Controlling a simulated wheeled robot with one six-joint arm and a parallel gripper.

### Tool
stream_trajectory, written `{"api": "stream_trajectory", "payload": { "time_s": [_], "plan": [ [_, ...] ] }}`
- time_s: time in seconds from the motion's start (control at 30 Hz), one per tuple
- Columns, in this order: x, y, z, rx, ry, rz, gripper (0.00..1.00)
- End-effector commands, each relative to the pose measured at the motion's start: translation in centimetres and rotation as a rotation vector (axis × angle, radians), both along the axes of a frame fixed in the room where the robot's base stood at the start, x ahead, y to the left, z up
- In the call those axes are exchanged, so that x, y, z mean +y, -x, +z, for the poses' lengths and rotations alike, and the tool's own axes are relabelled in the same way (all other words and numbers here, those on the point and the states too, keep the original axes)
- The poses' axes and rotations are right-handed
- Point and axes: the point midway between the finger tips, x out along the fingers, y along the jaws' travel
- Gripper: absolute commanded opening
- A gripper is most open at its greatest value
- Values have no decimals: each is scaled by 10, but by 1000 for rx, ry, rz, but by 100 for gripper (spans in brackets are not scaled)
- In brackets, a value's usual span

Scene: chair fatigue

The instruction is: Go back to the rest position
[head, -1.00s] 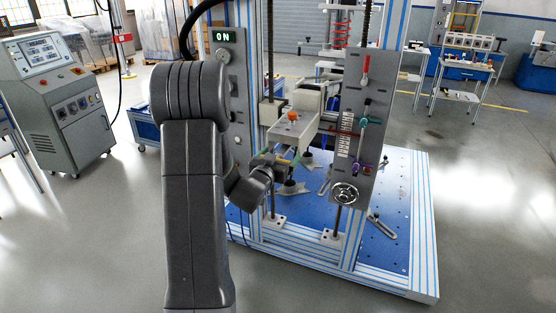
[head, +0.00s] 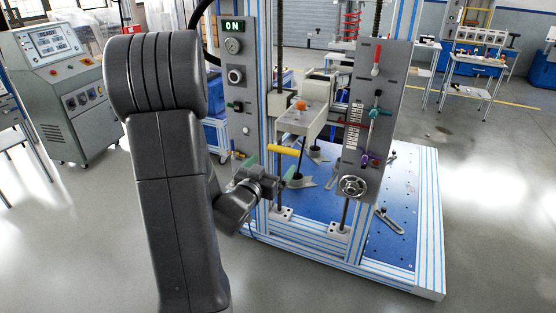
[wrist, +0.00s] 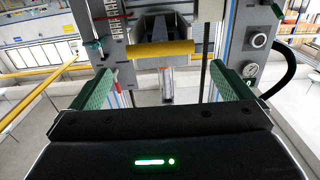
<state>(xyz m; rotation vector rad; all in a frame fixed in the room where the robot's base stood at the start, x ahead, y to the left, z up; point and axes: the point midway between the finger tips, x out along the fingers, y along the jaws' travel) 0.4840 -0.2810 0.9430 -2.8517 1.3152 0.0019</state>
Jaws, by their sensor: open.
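My gripper (head: 270,170) is open and empty in front of the test machine, just below its yellow handle bar (head: 284,150). In the wrist view the green finger pads of my gripper (wrist: 166,88) stand wide apart, with the yellow bar (wrist: 160,49) beyond them and nothing between them. My dark arm rises at the left of the head view and hides part of the machine's left side. The machine's blue base plate (head: 325,225) lies behind and below the gripper.
The machine's left panel (head: 236,85) shows a lit ON display and knobs. Its right panel (head: 375,115) carries levers and a handwheel (head: 352,187). A grey control console (head: 68,95) stands at the left. Open floor lies right of the base.

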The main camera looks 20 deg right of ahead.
Motion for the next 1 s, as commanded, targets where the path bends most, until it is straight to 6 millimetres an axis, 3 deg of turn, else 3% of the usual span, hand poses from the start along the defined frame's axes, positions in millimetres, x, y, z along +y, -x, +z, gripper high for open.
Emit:
{"api": "stream_trajectory", "payload": {
  "time_s": [0.2, 0.57, 0.77, 1.0],
  "plan": [
    [12, 11, 0, -1, 1, 0, 100],
    [12, 10, 1, -1, 1, 0, 100],
    [-3, -2, 1, -1, -1, -2, 100],
    [-39, -32, 1, -1, 1, -3, 100]
  ]
}}
